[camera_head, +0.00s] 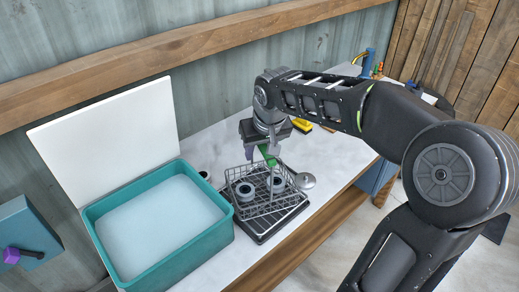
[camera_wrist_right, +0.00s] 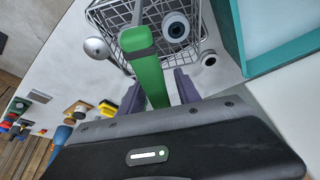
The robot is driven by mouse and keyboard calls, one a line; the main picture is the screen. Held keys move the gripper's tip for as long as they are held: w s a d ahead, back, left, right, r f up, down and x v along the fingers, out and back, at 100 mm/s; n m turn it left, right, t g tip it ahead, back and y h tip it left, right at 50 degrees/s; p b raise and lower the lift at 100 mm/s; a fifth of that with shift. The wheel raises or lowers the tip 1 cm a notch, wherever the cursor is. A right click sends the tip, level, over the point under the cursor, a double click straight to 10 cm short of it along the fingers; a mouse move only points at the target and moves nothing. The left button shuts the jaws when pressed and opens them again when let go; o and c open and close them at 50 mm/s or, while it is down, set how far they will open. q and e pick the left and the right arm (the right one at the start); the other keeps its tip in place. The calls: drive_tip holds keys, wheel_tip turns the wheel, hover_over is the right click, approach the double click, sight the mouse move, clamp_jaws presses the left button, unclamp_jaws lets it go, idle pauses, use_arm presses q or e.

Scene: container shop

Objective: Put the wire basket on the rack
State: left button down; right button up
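The wire basket (camera_head: 238,208) is a grey mesh basket holding grey round pieces. It sits over the dark rack (camera_head: 262,238) on the white counter, and its mesh shows in the right wrist view (camera_wrist_right: 202,45). Whether it rests fully on the rack is hard to tell. A green handle (camera_wrist_right: 148,72) rises from the basket side. My right gripper (camera_head: 264,146) is above the basket with its purple fingers (camera_wrist_right: 160,88) on either side of the green handle. A gap shows beside the right-hand finger, so it looks open around the handle. My left gripper is not in view.
A teal tub (camera_head: 228,233) stands close to the left of the basket, with a white board (camera_head: 110,140) behind it. A round metal ladle or spoon (camera_head: 305,181) lies to the right. Yellow and other small items (camera_head: 302,125) lie farther back. The counter's front edge is near the rack.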

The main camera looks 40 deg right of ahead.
drive_tip(key=b+v, duration=0.1)
drive_tip(key=v, duration=1.1)
drive_tip(key=shift+r, duration=0.25)
idle(1.3)
